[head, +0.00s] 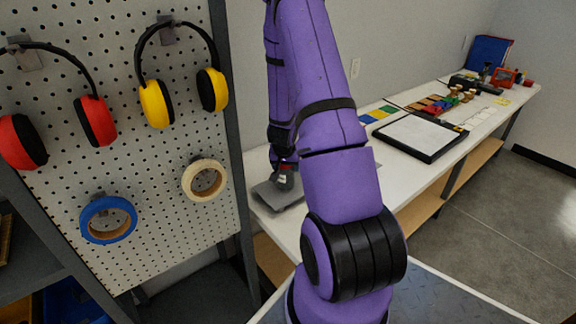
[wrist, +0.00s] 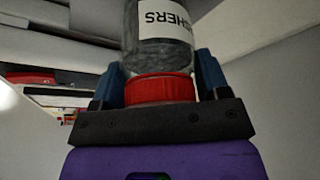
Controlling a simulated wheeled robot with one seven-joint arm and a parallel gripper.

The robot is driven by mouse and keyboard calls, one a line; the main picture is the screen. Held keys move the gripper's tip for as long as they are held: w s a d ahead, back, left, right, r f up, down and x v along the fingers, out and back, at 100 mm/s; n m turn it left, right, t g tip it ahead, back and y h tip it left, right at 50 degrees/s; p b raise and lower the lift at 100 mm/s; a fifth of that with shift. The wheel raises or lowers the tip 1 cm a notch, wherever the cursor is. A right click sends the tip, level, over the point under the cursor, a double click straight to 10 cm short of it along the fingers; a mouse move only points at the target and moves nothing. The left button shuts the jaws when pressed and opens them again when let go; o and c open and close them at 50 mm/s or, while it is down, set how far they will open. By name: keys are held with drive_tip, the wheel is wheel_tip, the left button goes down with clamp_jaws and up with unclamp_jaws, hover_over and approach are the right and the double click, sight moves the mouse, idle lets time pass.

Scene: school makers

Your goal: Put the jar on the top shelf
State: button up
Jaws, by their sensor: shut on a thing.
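The jar (wrist: 158,42) is clear, with a red lid (wrist: 160,89), dark grey contents and a white label ending in "SHERS". My gripper (wrist: 160,82) is shut on it at the lid, one blue finger on each side. In the head view the jar (head: 284,180) shows small, lid up, below the far end of my purple arm. It is over or on a grey tray (head: 276,196) on the white bench; I cannot tell if it touches. My arm hides much of my gripper there. No top shelf can be clearly made out.
A pegboard (head: 130,190) with ear muffs and tape rolls stands at left, close to the tray. The white bench (head: 470,125) runs to the back right, with a black-framed board (head: 418,135) and small items. A dark shelf frame (head: 40,282) is at lower left.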

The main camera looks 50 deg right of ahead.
drive_tip(key=shift+f, duration=0.6)
drive_tip(key=o, duration=1.1)
drive_tip(key=shift+f, duration=0.15)
drive_tip(key=shift+o, duration=0.2)
